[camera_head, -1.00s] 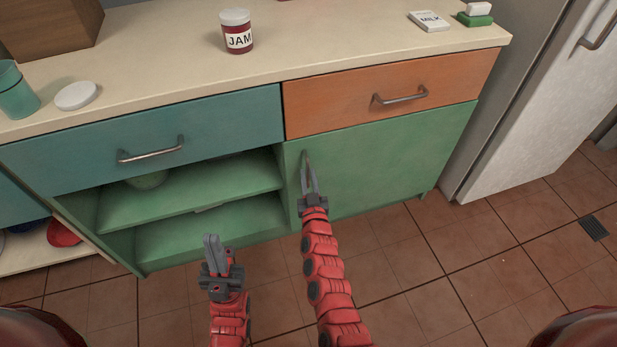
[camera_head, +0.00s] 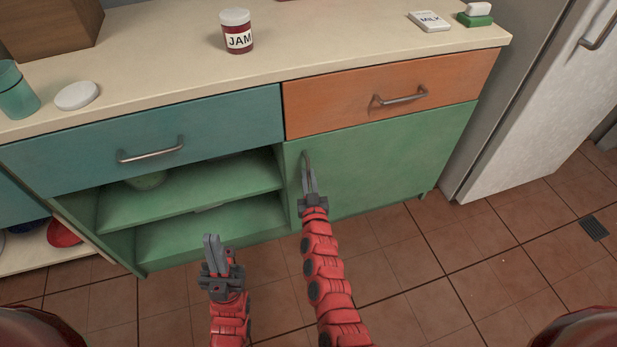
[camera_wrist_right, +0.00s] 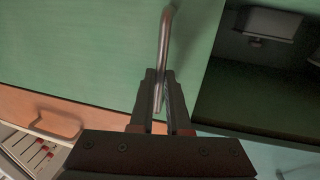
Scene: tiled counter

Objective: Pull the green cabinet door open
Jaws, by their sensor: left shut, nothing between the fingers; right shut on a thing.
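The green cabinet door (camera_head: 385,160) is below the orange drawer and looks closed in the head view. Its metal handle (camera_head: 306,160) is upright near the door's left edge. My right gripper (camera_head: 309,180) is shut on this handle. In the right wrist view the handle (camera_wrist_right: 166,40) runs down between the two fingers (camera_wrist_right: 158,95), with the green door (camera_wrist_right: 90,50) behind it. My left gripper (camera_head: 212,240) is shut and empty, in front of the open green shelves and apart from them. My right fingers hide part of the handle.
Open green shelves (camera_head: 190,198) lie left of the door. A teal drawer (camera_head: 200,125) and an orange drawer (camera_head: 350,98) with handles are above. A white fridge (camera_head: 530,110) stands at the right. The tiled floor (camera_head: 440,270) before the door is clear.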

